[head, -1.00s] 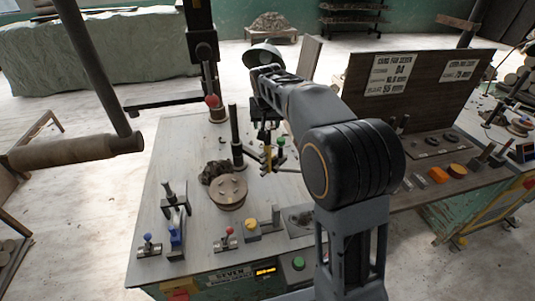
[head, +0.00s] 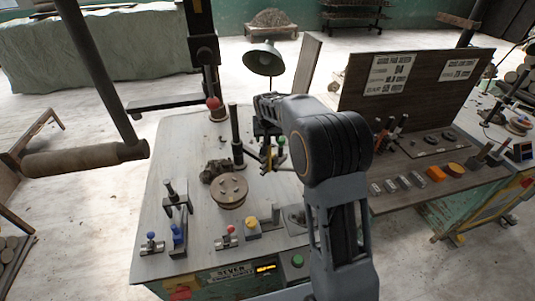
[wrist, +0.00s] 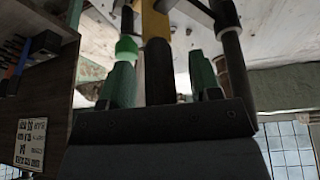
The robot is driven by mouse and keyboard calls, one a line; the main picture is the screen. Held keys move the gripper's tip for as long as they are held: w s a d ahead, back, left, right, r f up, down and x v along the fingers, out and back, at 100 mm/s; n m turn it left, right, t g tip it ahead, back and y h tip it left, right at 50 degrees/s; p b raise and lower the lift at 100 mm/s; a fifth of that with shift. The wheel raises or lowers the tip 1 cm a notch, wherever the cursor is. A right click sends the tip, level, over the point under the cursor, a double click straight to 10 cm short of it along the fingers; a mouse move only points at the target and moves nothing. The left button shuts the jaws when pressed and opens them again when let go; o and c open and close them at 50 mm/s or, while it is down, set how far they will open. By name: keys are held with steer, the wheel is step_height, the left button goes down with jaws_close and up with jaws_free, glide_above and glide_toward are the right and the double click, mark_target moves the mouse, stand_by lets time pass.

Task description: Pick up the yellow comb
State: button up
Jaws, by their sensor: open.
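A narrow upright yellow strip (head: 268,157), which I take for the yellow comb, shows just under my gripper (head: 267,138) at the back of the pale worktable; its teeth cannot be made out. In the wrist view the yellow strip (wrist: 183,26) stands beyond the opening of my gripper (wrist: 162,65), between dark posts. My gripper's jaws are apart, and nothing is seen clamped in them. My forearm hides part of the area around the strip in the head view.
A green-topped lever (head: 281,143) stands close right of the strip, and a dark post (head: 236,135) stands left. A round wooden disc (head: 229,191) lies in front. A lamp (head: 262,60) rises behind. Levers and a yellow block (head: 252,228) line the front edge.

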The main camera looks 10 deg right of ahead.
steer(key=shift+c, duration=0.4)
jaws_close()
